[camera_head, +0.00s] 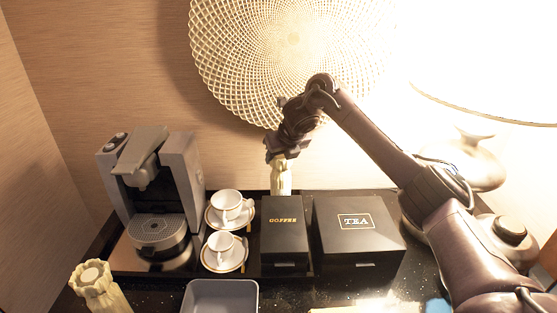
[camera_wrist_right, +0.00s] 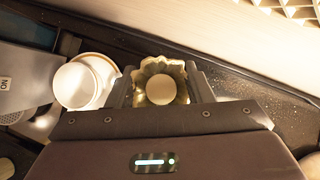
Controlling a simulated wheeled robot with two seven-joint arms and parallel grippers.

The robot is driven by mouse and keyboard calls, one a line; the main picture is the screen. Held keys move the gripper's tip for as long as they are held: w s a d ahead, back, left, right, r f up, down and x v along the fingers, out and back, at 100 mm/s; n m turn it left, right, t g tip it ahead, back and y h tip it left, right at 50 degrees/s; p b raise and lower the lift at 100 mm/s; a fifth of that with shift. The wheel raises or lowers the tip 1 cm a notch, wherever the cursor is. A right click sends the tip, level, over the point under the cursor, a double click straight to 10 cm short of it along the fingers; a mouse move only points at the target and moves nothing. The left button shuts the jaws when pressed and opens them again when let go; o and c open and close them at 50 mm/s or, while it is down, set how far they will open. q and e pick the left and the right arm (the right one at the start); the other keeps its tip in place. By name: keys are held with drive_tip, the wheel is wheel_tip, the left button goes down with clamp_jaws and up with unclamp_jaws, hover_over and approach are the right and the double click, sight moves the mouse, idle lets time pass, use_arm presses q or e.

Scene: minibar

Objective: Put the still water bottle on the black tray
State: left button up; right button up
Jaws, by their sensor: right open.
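A cream, ribbed bottle (camera_head: 281,178) stands behind the COFFEE box, its lower part hidden by that box. My right gripper (camera_head: 281,156) is above it. In the right wrist view the bottle (camera_wrist_right: 161,88) shows from above, between the open fingers of my right gripper (camera_wrist_right: 163,88); I cannot tell whether they touch it. The black tray (camera_head: 128,270) lies under the coffee machine, cups and boxes. The bottle is at the tray's back edge; whether its base rests on the tray is hidden. A similar bottle (camera_head: 98,285) stands at the front left, off the tray. Labels are unreadable. My left gripper is not in view.
On the tray are a grey coffee machine (camera_head: 155,190), two white cups (camera_head: 228,205) (camera_head: 222,246) on saucers, a COFFEE box (camera_head: 284,245) and a TEA box (camera_head: 356,240). A grey bin (camera_head: 221,297) is in front. A woven round decoration (camera_head: 285,50) hangs behind my right arm.

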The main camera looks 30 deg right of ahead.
drive_tip(key=v, duration=0.4)
drive_tip(key=shift+d+r, duration=0.1)
drive_tip(key=shift+p+v, duration=1.7)
drive_tip(key=shift+v, duration=1.2)
drive_tip(key=shift+s, duration=0.1)
